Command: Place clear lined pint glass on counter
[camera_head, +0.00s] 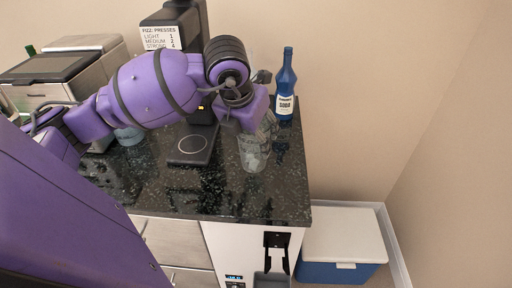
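The clear lined pint glass (255,155) is upright at the right part of the dark speckled counter (222,200), to the right of the black scale-like plate. I cannot tell whether its base touches the counter. My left arm comes in from the left, and my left gripper (262,122) is at the top of the glass. The purple wrist hides most of the fingers and the upper glass, so I cannot see whether they close on it. My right gripper is not in view.
A blue soda bottle (286,88) stands behind the glass near the right edge. A black machine (174,24) with a sign and a flat plate (193,146) is left of it. A grey appliance (52,80) is at far left. A blue-and-white cooler (342,243) is on the floor.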

